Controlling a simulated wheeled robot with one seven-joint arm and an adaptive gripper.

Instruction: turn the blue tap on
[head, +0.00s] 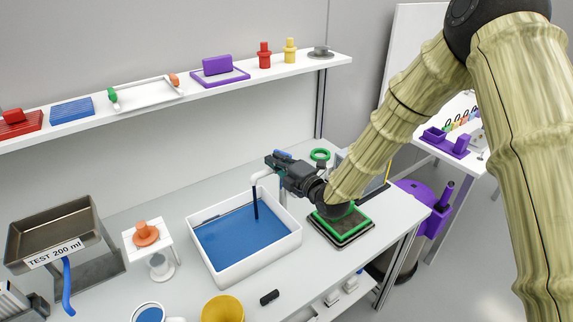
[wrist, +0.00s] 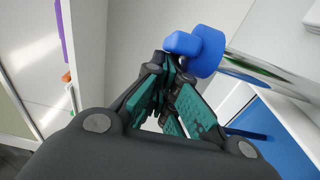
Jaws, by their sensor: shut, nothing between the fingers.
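The blue tap handle (wrist: 203,50) is just beyond my fingertips in the wrist view. In the head view only a bit of its blue (head: 284,154) shows above my gripper (head: 281,163). My gripper (wrist: 170,68) is shut and empty, its teal-padded fingers close together at the handle; I cannot tell whether they touch it. The pale tap spout (head: 261,177) bends down over a white basin (head: 272,261) of blue liquid. A thin dark blue vertical stream (head: 256,206) runs from the spout's mouth to the liquid.
A green-framed dark tray (head: 343,232) lies under my arm, right of the basin. A green ring (head: 320,155) is behind it. A metal tank (head: 60,240), an orange piece on a white stand (head: 165,248) and a yellow cup (head: 222,309) stand left and in front. A shelf (head: 215,88) runs behind.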

